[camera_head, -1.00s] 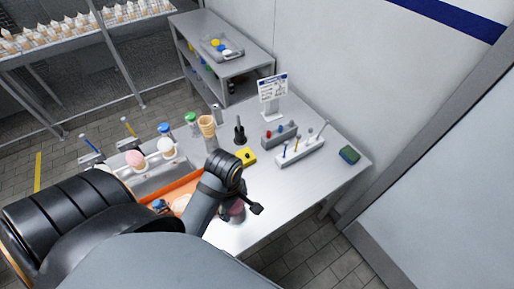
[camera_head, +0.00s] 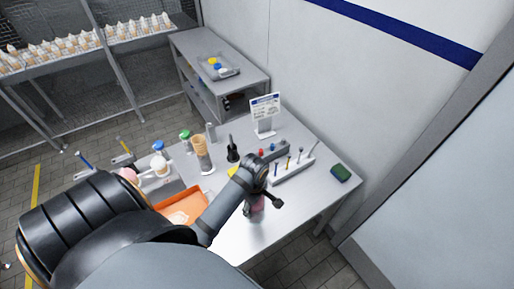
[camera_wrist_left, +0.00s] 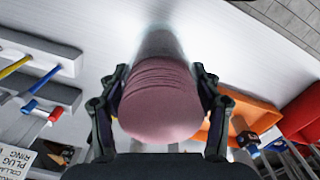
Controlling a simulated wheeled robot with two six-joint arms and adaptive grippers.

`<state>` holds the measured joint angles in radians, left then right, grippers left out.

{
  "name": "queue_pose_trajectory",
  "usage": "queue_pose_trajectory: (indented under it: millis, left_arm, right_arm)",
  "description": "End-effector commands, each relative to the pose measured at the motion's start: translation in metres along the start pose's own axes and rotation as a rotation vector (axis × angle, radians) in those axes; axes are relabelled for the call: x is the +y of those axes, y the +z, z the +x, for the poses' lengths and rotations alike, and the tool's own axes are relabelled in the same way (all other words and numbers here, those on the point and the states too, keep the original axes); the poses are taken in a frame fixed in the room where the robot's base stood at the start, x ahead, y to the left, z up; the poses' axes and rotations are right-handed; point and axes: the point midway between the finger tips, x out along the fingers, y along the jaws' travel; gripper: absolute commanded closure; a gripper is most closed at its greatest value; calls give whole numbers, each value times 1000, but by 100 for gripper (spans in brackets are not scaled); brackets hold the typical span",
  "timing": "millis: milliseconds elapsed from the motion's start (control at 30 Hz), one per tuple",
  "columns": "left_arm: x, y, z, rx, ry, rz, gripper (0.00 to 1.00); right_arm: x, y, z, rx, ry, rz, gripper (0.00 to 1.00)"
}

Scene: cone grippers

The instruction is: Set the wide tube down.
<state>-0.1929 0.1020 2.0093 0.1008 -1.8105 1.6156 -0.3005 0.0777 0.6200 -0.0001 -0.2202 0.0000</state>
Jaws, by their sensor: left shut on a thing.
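My left gripper (camera_wrist_left: 158,105) is shut around the wide tube, with one finger on each side. In the left wrist view the tube shows as a pale grey, see-through cylinder (camera_wrist_left: 166,42) with a rounded, creased pink mass (camera_wrist_left: 160,95) at its near end. In the head view my left gripper (camera_head: 257,196) is over the right part of the table, and a little of the pink (camera_head: 258,204) shows beneath my wrist. Whether the tube's far end touches the table is hidden. My right gripper is not in view.
On the metal table (camera_head: 290,200), an orange tray (camera_head: 190,203) lies left of my gripper. A peg rack (camera_head: 292,170), a sign (camera_head: 265,110) and a green sponge (camera_head: 341,173) stand beyond and right. The tabletop in front of the rack is clear.

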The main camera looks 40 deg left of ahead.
Motion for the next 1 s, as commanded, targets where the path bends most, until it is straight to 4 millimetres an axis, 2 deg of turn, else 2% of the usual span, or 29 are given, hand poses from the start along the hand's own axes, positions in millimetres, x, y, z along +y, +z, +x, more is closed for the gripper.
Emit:
queue_pose_trajectory:
  millis: [133,300,467,600,733,1000]
  left_arm:
    - [22,-6,29,-2,-5,0,83]
    - [36,-9,48,-2,-3,0,83]
    - [38,-10,52,-2,-4,1,83]
    - [40,-11,70,-2,-8,0,83]
    - [41,-10,84,-2,-4,1,83]
    - [40,-10,87,-2,-3,1,83]
  right_arm:
    - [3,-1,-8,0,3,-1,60]
    - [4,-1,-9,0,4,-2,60]
    - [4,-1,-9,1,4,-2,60]
    - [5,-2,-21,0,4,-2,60]
    - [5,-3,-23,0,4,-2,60]
    - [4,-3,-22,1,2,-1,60]
